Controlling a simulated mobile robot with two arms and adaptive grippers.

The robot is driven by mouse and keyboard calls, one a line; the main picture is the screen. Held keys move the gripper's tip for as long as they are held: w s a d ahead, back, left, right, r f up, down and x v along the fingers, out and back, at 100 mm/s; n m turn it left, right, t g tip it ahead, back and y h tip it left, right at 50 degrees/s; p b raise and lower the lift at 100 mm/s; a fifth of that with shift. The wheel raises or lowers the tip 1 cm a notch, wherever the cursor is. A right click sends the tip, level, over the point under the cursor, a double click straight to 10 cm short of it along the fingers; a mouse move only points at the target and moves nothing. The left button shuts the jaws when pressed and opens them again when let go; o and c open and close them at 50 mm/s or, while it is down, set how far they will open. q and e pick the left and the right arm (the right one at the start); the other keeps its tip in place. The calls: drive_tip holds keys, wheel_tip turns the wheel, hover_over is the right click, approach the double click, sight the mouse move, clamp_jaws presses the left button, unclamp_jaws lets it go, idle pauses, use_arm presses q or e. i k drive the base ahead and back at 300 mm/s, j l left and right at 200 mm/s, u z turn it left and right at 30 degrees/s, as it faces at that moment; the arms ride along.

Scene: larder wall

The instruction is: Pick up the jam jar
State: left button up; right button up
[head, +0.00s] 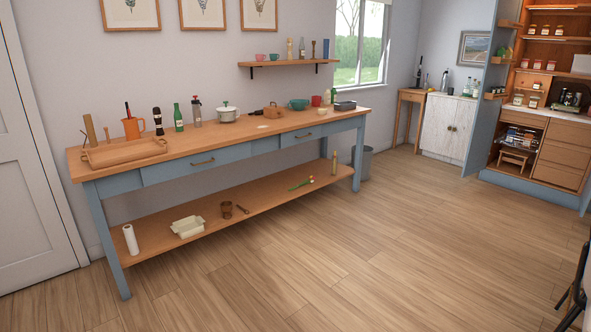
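Several small jars with pale lids stand in the open larder cupboard at the far right of the head view. Some jars (545,31) are on its top shelf, some jars (537,64) on the shelf below, and a pair of jars (534,101) is on the counter ledge. They are too small for me to tell which one is the jam jar. Neither of my grippers can be made out in this view. The larder is across the room, well beyond the long table.
A long blue-legged table (225,146) with pots, bottles and a wooden tray (124,152) runs along the left wall. A white cabinet (446,127) stands beside the larder (541,198). A dark object (575,294), unclear, is cut off lower right. The middle floor is clear.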

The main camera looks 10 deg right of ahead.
sight(560, 31)
drive_tip(key=i+l+z, duration=0.1)
drive_tip(key=i+z, duration=0.25)
drive_tip(key=i, duration=0.15)
drive_tip(key=i+z, duration=0.4)
drive_tip(key=i+j+z, duration=0.35)
drive_tip(key=i, duration=0.2)
drive_tip(key=i+l+z, duration=0.3)
drive_tip(key=i+z, duration=0.2)
drive_tip(key=i, duration=0.6)
drive_tip(key=i+j+z, duration=0.1)
drive_tip(key=i+z, duration=0.35)
drive_tip(key=i, duration=0.7)
drive_tip(key=i+l, duration=0.1)
drive_tip(key=i, duration=2.25)
drive_tip(key=i+j+u, duration=0.15)
drive_tip(key=i+u, duration=0.2)
drive_tip(key=i, duration=0.65)
drive_tip(key=i+l+u, duration=0.1)
drive_tip(key=i+u, duration=0.2)
drive_tip(key=i, duration=0.7)
drive_tip(key=i+j+z, duration=0.2)
drive_tip(key=i, duration=0.25)
drive_tip(key=i+j+z, duration=0.25)
drive_tip(key=i, duration=0.2)
drive_tip(key=i+j+z, duration=0.2)
drive_tip(key=i, duration=0.2)
